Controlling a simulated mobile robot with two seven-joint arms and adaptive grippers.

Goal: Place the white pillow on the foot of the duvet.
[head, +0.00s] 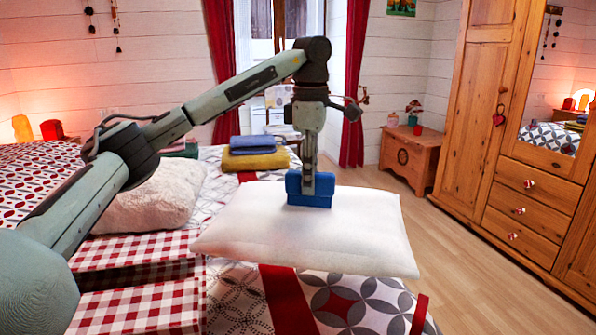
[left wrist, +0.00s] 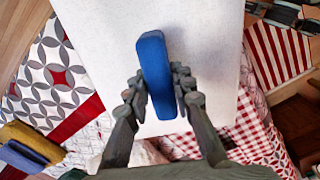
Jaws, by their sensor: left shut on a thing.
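The white pillow (head: 330,235) is over the patterned duvet (head: 350,305) near the bed's corner, lying nearly flat. I cannot tell whether its underside touches the duvet. A blue block (head: 310,189) sits on top of the pillow, like a grip. My left gripper (head: 310,177) points down from above and is shut on this block. In the left wrist view the blue block (left wrist: 156,75) stands between my fingers, with the pillow (left wrist: 100,40) spread behind it. The pillow hides the duvet beneath it. My right gripper is not in view.
A fluffy cream cushion (head: 150,200) and a red checked cloth (head: 140,310) lie left of the pillow. Folded yellow and blue textiles (head: 255,158) are behind it. A wooden chest (head: 410,158) and wardrobe (head: 500,130) stand right, with clear floor (head: 470,260) between.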

